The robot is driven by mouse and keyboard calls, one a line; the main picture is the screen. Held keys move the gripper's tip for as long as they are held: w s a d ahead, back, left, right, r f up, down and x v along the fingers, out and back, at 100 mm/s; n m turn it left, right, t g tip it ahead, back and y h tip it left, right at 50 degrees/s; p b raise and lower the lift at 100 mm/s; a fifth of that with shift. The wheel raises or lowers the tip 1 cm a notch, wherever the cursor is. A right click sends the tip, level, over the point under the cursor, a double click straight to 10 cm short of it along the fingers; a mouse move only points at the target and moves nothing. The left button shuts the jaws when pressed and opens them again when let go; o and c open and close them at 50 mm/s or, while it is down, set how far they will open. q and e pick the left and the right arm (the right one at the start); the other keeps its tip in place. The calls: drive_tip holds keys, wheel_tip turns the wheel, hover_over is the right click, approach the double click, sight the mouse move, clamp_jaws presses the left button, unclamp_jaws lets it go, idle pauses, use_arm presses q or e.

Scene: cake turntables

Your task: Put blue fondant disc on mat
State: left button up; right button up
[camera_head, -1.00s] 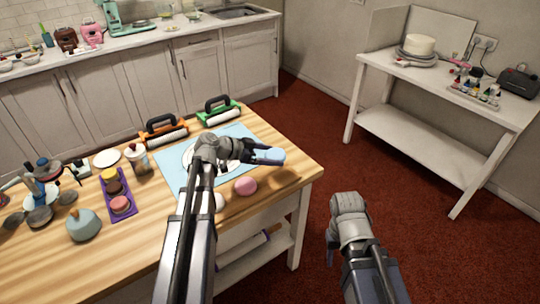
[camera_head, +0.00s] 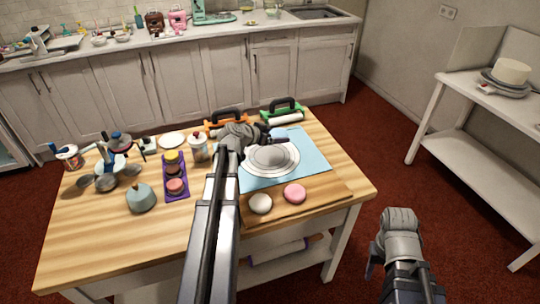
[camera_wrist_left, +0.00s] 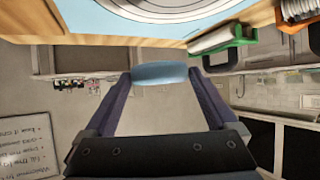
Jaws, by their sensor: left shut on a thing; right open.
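The blue fondant disc (camera_wrist_left: 160,73) sits between the tips of my left gripper (camera_wrist_left: 158,80) in the left wrist view. My left gripper is shut on it. In the head view my left gripper (camera_head: 276,133) is over the back part of the light blue mat (camera_head: 314,166), and the disc is hard to make out against the mat. My right gripper (camera_head: 372,262) is open and empty, off the table's right side.
A pink ball (camera_head: 295,194) and a white ball (camera_head: 260,204) lie on a wooden board in front of the mat. A purple tray (camera_head: 176,188) and a teal-grey pot (camera_head: 141,198) stand left.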

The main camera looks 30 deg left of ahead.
sight(266, 158)
use_arm(q)
drive_tip(key=a+n+y, duration=0.1)
drive_tip(key=a, duration=0.2)
drive_tip(key=shift+s+a+r, duration=0.1)
drive_tip(key=shift+a, duration=0.2)
wheel_tip(266, 158, down, 10)
drive_tip(key=b, duration=1)
drive_tip(key=shift+d, duration=0.1)
drive_tip(key=shift+f, duration=0.25)
drive_tip(key=o, duration=1.2)
drive_tip(key=shift+r, duration=0.1)
drive_tip(key=shift+c, duration=0.2)
drive_tip(key=shift+r, duration=0.25)
drive_tip(key=p+v, duration=0.5)
drive_tip(key=v, duration=0.6)
drive_tip(key=shift+s+d, duration=0.1)
drive_tip(key=shift+s, duration=0.1)
drive_tip(key=shift+s+r+p, duration=0.1)
drive_tip(key=shift+s+p, duration=0.2)
drive_tip(key=shift+p, duration=0.05)
